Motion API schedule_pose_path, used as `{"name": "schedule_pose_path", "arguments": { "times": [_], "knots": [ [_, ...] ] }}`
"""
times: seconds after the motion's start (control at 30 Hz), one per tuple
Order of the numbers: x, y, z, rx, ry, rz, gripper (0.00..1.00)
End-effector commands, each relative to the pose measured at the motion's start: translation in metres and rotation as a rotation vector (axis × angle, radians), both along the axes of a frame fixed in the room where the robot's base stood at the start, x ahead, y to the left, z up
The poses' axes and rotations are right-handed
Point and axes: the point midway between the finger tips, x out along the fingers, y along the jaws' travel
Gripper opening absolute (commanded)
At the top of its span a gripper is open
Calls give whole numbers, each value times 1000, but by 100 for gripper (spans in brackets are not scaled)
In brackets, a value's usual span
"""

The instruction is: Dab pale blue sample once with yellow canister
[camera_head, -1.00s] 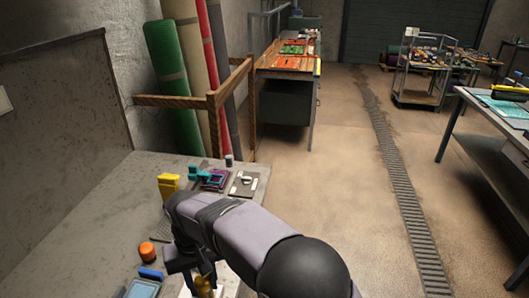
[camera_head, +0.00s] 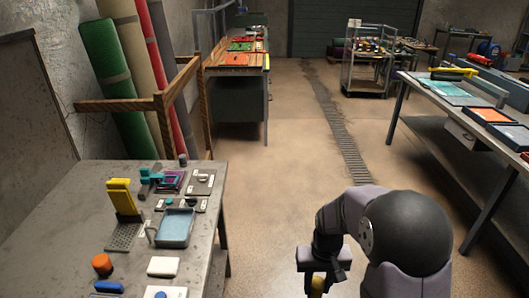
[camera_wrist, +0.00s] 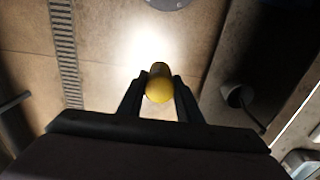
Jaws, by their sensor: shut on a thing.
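My gripper (camera_head: 318,272) is shut on the yellow canister (camera_head: 317,285), over the floor between the two tables. In the wrist view the canister (camera_wrist: 158,88) is between the two fingers, with floor beyond it. A pale blue sheet (camera_head: 447,90) lies on the right table, well away from my gripper. A grey tray with a pale blue-grey inside (camera_head: 175,228) sits on the left table. I cannot tell for certain which of these is the pale blue sample.
The left table (camera_head: 75,235) also holds an upright yellow piece (camera_head: 122,195), an orange round piece (camera_head: 102,264) and small blocks. On the right table (camera_head: 415,82), an orange tray (camera_head: 492,114) is beside the blue sheet. The floor (camera_head: 285,190) between the tables is clear.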

Motion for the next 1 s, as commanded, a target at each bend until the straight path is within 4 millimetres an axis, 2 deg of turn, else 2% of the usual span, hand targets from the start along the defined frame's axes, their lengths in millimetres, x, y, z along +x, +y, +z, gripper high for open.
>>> {"name": "schedule_pose_path", "arguments": {
  "times": [0.1, 0.33, 0.47, 0.57, 0.67, 0.77, 1.0],
  "knots": [
    [-2, -6, -2, 0, 0, -10, 12],
    [-2, -5, -1, 0, -1, -6, 12],
    [5, 3, 3, 0, -6, 26, 12],
    [16, 18, 8, -1, -12, 79, 12],
    [30, 42, 15, -1, -21, 163, 12],
    [46, 76, 24, 0, -34, 269, 12],
    [72, 176, 45, 4, -69, 555, 12]
  ]
}}
